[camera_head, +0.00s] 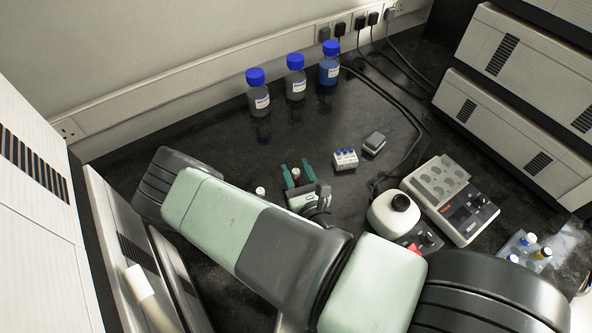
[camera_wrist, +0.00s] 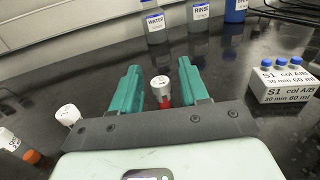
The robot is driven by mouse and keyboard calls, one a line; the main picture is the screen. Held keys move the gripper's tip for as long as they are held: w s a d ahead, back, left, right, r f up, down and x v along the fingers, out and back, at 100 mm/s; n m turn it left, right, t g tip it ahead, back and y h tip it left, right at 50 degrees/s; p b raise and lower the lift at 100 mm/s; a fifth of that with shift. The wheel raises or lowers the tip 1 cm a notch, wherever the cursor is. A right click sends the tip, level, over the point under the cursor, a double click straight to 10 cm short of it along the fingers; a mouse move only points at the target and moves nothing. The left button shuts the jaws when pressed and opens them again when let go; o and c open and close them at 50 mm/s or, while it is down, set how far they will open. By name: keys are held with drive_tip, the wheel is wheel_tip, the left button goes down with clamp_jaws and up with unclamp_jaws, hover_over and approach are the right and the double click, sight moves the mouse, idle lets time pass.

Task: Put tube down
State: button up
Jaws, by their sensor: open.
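My gripper (camera_wrist: 160,82) is open, with its two green fingers spread apart; it also shows in the head view (camera_head: 297,173). A tube with a white cap and a red part below it (camera_wrist: 160,87) is between the fingers, with a visible gap on each side. The same white cap shows between the fingers in the head view (camera_head: 295,172). The tube's lower part is hidden behind the gripper's dark front plate, so I cannot tell what it rests on. A second white-capped item (camera_wrist: 68,114) is left of the gripper, also in the head view (camera_head: 260,191).
A small white rack with blue caps (camera_head: 345,159) stands right of the gripper, beside a small grey block (camera_head: 374,142). Several blue-capped bottles (camera_head: 296,77) stand at the back. A white round device (camera_head: 393,214) and a grey instrument (camera_head: 450,200) are at right.

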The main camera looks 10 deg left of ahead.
sight(297, 174)
drive_tip(key=v, duration=0.3)
drive_tip(key=shift+s+d, duration=0.15)
drive_tip(key=shift+s, duration=0.1)
drive_tip(key=w+d+r+m+t+h, duration=0.35)
drive_tip(key=r+m+h, duration=0.25)
drive_tip(key=r+h, duration=0.2)
drive_tip(key=w+d+r+m+t+h, duration=0.2)
drive_tip(key=w+d+r+m+h, duration=0.25)
drive_tip(key=r+h, duration=0.3)
drive_tip(key=s+d+r+m+g+h, duration=0.2)
drive_tip(key=d+r+m+g+h, duration=0.4)
drive_tip(key=m+g, duration=0.15)
drive_tip(key=s+d+r+m+g+h, duration=0.3)
drive_tip(key=d+r+m+g+h, duration=0.25)
drive_tip(key=m, duration=0.35)
drive_tip(key=s+d+r+m+g+y, duration=0.2)
drive_tip(key=s+d+m+g+y, duration=0.1)
drive_tip(key=s+m+g+y, duration=0.25)
drive_tip(key=s+d+r+m+g+y, duration=0.2)
drive_tip(key=s+r+m+g+y, duration=0.15)
drive_tip(key=s, duration=0.25)
drive_tip(key=s+a+r+m+t+y, duration=0.3)
drive_tip(key=a+r+m+t+y, duration=0.2)
drive_tip(key=a+r+t+y, duration=0.1)
wheel_tip(297, 174, up, 3)
drive_tip(key=a+y, duration=0.1)
drive_tip(key=y, duration=0.2)
drive_tip(key=shift+s+m, duration=0.15)
drive_tip(key=shift+m, duration=0.15)
